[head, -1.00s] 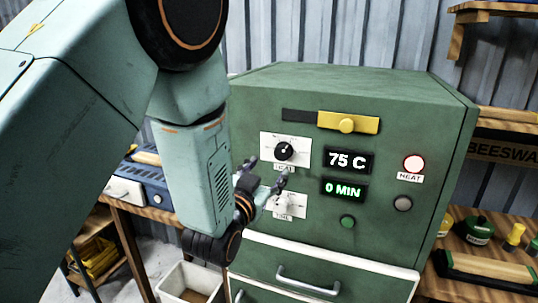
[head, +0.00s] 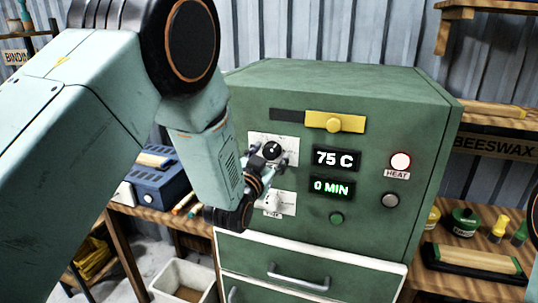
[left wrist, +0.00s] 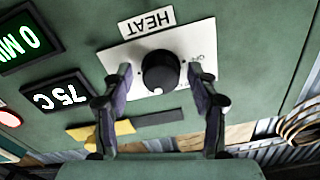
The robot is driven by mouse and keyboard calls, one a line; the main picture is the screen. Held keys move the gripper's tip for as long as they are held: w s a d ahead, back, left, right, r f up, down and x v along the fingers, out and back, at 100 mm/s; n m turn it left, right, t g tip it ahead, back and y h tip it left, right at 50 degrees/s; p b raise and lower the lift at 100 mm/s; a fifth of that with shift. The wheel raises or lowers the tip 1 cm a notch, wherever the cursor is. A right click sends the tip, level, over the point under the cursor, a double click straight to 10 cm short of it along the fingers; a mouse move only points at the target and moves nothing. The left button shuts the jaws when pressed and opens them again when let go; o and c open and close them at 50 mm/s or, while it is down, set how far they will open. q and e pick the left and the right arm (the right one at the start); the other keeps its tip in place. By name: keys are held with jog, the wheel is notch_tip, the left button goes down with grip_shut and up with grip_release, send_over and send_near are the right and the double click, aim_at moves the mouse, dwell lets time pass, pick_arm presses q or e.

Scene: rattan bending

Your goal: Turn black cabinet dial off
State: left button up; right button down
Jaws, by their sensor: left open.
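The black cabinet dial (head: 272,151) sits on a white plate on the green cabinet (head: 375,115). In the left wrist view the dial (left wrist: 161,72) shows whole, beside a label reading HEAT. My left gripper (head: 272,160) is open in front of the dial. In the left wrist view the fingers of my left gripper (left wrist: 160,72) stand on either side of the dial, apart from it. A display (head: 334,158) reads 75 C, and the red HEAT lamp (head: 400,161) glows.
A white knob (head: 272,201) sits on a second plate below the dial. A yellow slider (head: 334,122) is above, and a 0 MIN display (head: 331,187) is to the right. Drawers with a metal handle (head: 298,278) are below. A blue box (head: 158,178) stands on the left bench.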

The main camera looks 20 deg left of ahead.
pick_arm(q)
jog(key=shift+a+f, duration=0.1)
jog(key=shift+a, duration=0.1)
jog(key=shift+c, duration=0.9)
jog(key=shift+s+d, duration=0.1)
jog(key=shift+d, duration=0.05)
jog(key=c, duration=1)
